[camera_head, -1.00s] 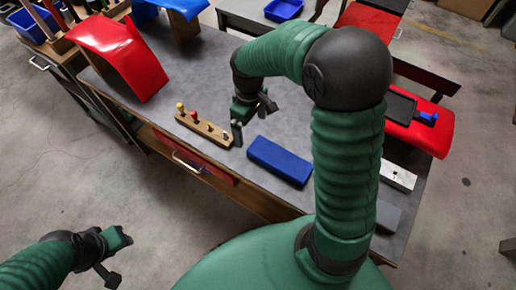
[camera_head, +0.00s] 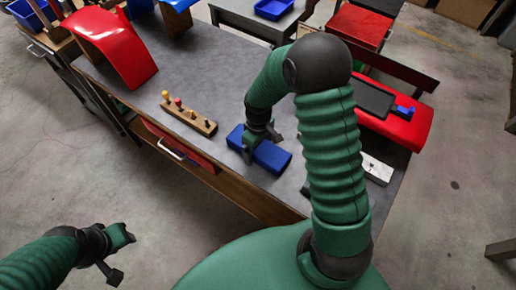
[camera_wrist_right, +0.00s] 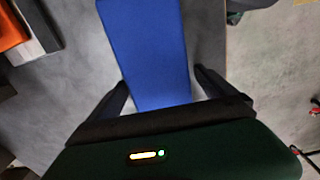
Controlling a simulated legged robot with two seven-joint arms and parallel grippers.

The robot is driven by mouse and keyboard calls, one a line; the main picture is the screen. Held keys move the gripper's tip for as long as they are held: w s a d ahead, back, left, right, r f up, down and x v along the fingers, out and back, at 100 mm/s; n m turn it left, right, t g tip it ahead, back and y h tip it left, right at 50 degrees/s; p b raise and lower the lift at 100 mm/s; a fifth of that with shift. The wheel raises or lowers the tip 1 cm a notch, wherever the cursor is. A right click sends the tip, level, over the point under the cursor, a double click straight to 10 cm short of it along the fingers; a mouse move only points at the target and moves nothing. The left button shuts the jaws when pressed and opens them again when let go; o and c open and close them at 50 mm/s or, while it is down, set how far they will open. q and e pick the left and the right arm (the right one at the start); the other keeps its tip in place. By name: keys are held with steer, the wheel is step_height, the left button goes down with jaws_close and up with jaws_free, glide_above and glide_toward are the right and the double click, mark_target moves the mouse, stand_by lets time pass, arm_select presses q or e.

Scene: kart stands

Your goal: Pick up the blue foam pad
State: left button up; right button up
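The blue foam pad (camera_head: 273,157) lies flat on the grey table near its front edge. My right gripper (camera_head: 260,143) is over the pad and hides part of it. In the right wrist view the pad (camera_wrist_right: 150,50) runs between the two spread fingers (camera_wrist_right: 160,80), one on each side of it. Small gaps seem to show between fingers and pad, so the gripper looks open. My left gripper (camera_head: 122,256) is open and empty, low at the left, away from the table.
A wooden peg holder (camera_head: 189,118) stands left of the pad. A red curved panel (camera_head: 112,45) is at the back left. A red seat-like part with a black tray (camera_head: 395,112) and a white block (camera_head: 376,169) are at the right. The table's middle (camera_head: 205,70) is clear.

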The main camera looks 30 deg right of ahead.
steer(key=shift+d, duration=0.15)
steer(key=c, duration=0.7)
steer(key=shift+w, duration=0.1)
steer(key=c, duration=0.6)
steer(key=shift+o, duration=0.2)
